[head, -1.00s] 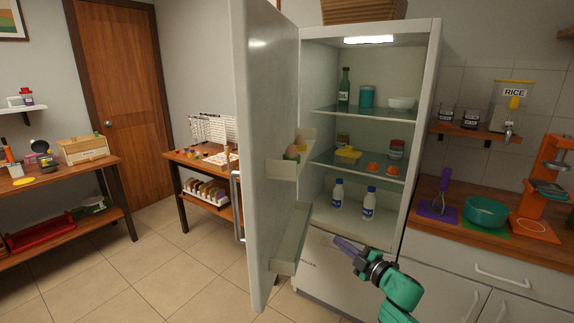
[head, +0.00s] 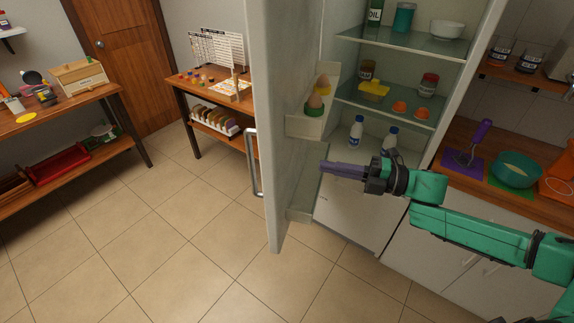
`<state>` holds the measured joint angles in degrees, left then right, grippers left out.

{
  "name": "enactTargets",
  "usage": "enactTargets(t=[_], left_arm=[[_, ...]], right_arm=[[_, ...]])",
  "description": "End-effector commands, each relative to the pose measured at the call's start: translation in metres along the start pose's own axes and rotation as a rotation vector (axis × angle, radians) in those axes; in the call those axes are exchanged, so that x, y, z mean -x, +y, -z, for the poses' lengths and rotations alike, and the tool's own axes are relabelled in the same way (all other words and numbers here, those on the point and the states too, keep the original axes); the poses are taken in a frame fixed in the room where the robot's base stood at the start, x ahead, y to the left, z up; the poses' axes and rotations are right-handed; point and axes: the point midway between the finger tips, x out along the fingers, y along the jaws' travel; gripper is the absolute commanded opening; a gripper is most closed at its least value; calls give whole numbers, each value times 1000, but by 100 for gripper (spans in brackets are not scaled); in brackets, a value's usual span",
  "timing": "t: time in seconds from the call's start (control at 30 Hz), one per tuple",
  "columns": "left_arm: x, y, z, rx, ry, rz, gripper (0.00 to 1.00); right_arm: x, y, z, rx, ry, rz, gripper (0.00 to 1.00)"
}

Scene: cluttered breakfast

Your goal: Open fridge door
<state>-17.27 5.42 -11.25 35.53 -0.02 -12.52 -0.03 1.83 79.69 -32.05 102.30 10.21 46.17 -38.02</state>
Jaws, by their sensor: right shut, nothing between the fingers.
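The fridge door (head: 285,60) stands wide open, swung out toward me, its edge and inner side showing. Its metal handle (head: 251,162) is on the outer left side. The fridge interior (head: 395,68) is exposed. My right gripper (head: 324,167) is shut and empty, pointing left at the door's inner side, in front of the lower door bin (head: 304,197). I cannot tell whether its tips touch the bin. My left gripper is not in view.
An upper door bin (head: 307,126) holds eggs. Bottles, including a white bottle (head: 356,131), stand inside the fridge. A counter (head: 450,185) with a green bowl (head: 515,170) is at right. Tiled floor (head: 180,250) is clear at left; a wooden table (head: 205,92) stands behind the door.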

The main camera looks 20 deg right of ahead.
Motion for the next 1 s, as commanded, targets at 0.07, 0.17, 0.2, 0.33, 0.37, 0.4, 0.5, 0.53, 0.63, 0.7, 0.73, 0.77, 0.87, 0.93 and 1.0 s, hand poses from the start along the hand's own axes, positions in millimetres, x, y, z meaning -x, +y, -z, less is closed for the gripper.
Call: enactTargets(t=[0.07, 0.17, 0.2, 0.33, 0.37, 0.4, 0.5, 0.53, 0.63, 0.7, 0.73, 0.77, 0.87, 0.93, 1.0], left_arm=[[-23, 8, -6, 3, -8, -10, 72], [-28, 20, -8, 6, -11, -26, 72], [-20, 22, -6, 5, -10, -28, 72], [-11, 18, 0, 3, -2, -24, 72], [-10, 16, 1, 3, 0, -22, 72], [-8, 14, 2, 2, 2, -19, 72], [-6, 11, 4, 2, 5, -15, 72], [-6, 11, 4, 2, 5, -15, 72], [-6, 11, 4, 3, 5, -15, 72], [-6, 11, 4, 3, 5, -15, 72], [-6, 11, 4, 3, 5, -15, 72], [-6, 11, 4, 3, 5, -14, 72], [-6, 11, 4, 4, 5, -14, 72], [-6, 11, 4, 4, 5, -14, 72], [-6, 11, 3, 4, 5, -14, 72]], right_arm=[[-17, -5, 0, 7, 0, -9, 0], [-38, -2, 0, 6, 0, -9, 0], [-47, 4, -1, 3, -2, -9, 0], [-74, 6, -1, 2, -1, -7, 0], [-79, 6, 0, 3, 0, -6, 0], [-85, 5, 0, 2, 0, -5, 0], [-96, 3, -1, 1, -2, -3, 0], [-97, 2, -1, 1, -2, -2, 0], [-100, 1, -1, 2, -2, 0, 0], [-100, 0, -1, 1, -2, 0, 0], [-100, 0, -1, 1, -2, 0, 0], [-100, 0, -1, 1, -2, 0, 0], [-100, 0, -1, 1, -2, 0, 0], [-100, 0, -1, 1, -3, -1, 0], [-102, 0, 0, 1, -5, -1, 0]])
